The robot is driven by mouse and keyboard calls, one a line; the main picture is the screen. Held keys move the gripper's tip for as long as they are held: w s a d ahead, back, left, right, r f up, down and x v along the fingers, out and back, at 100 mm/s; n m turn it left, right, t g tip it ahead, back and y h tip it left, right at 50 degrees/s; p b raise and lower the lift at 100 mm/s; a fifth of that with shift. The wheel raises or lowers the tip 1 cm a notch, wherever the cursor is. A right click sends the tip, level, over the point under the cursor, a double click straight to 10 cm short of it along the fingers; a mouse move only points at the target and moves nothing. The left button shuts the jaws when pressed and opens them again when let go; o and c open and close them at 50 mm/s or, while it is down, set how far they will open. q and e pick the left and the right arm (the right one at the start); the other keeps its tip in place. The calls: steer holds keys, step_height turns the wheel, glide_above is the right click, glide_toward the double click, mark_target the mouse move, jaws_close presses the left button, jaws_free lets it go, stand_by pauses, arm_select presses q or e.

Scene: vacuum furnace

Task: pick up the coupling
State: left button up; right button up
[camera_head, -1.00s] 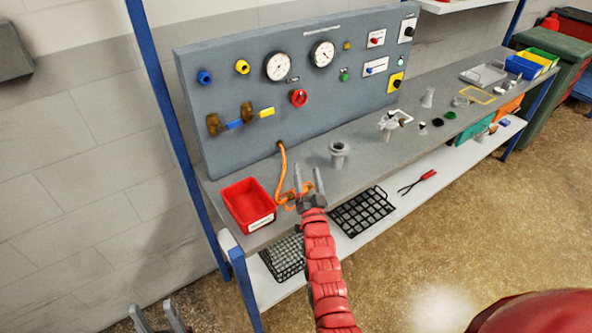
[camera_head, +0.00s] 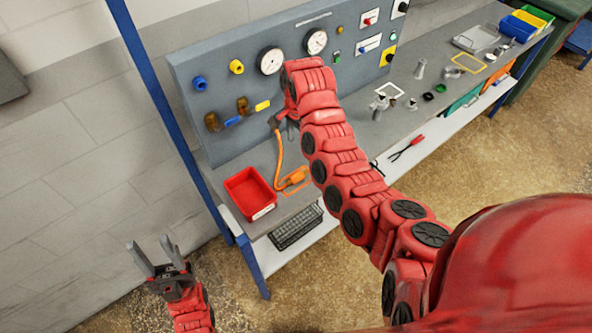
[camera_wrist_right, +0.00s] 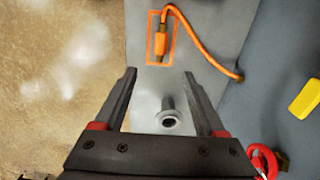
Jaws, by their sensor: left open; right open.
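The coupling (camera_head: 298,176) is the orange end piece of an orange hose. It lies inside an orange outline on the grey bench, right of the red bin. In the right wrist view the coupling (camera_wrist_right: 160,43) has a brass-coloured tip and appears just beyond the fingertips. My right gripper (camera_wrist_right: 159,74) is open and empty above the bench; in the head view it is mostly hidden by my right arm. A grey flanged tube (camera_wrist_right: 170,118) shows between its fingers, on the bench below. My left gripper (camera_head: 152,250) is open and empty, off the bench's left end.
A red bin (camera_head: 250,193) stands at the bench's left end. The panel (camera_head: 205,125) with gauges and valves rises behind. The hose (camera_head: 279,153) runs up to the panel. A black wire basket (camera_head: 297,228) is on the lower shelf. Small parts lie farther right.

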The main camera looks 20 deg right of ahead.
steer(key=b, duration=0.8)
glide_above(299, 174)
steer(key=f, duration=1.2)
steer(key=shift+s+a, duration=0.15)
steer(key=shift+a, duration=0.1)
steer(key=shift+f, duration=0.15)
step_height(299, 174, down, 3)
steer(key=shift+d+r+p, duration=0.1)
steer(key=shift+d+p, duration=0.05)
steer(key=shift+p, duration=1.05)
steer(key=shift+f, duration=0.95)
steer(key=shift+c, duration=0.3)
jaws_close()
